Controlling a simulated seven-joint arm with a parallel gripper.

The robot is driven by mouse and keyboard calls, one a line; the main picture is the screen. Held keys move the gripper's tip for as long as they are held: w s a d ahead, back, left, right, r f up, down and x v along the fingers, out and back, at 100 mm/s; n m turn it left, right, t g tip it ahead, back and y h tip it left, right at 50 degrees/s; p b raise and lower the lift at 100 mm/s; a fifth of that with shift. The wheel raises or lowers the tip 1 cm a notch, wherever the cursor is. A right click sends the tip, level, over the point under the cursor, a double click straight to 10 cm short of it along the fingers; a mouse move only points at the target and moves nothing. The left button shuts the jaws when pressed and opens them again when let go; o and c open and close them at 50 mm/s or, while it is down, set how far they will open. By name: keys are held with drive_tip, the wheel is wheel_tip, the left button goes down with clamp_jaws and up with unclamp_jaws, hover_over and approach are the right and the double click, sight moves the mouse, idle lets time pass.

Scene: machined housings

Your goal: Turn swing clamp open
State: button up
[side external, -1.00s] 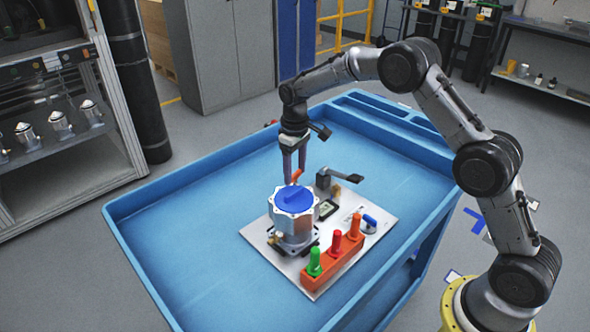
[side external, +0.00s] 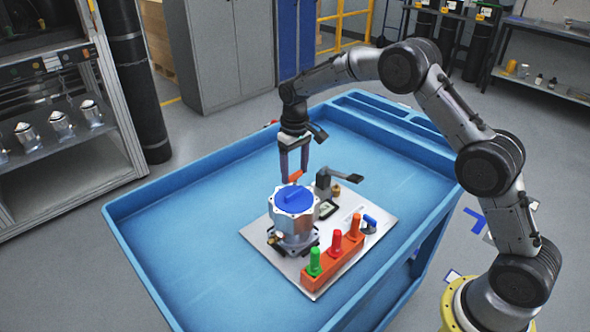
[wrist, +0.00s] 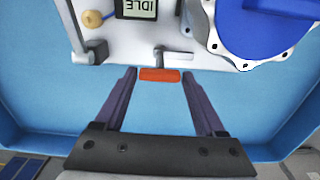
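A short lever with an orange grip (side external: 296,176) stands at the far edge of the plate, behind the silver housing (side external: 294,219) with its blue lid (side external: 294,199). My gripper (side external: 293,174) is open and points down at this lever. In the wrist view the orange grip (wrist: 159,75) lies crosswise between the open fingertips (wrist: 159,71), with a small gap at each end. A grey post with a dark swinging arm (side external: 343,174) stands to the right. I cannot tell for sure which one is the swing clamp.
Green, red and orange pegs stand in an orange block (side external: 333,262) at the front. A blue handle (side external: 370,219) is at the right. The blue cart top (side external: 190,240) is clear around the plate.

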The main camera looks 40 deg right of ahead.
drive_tip(key=shift+o, duration=1.4)
wheel_tip(320, 180, up, 14)
drive_tip(key=shift+f, duration=0.1)
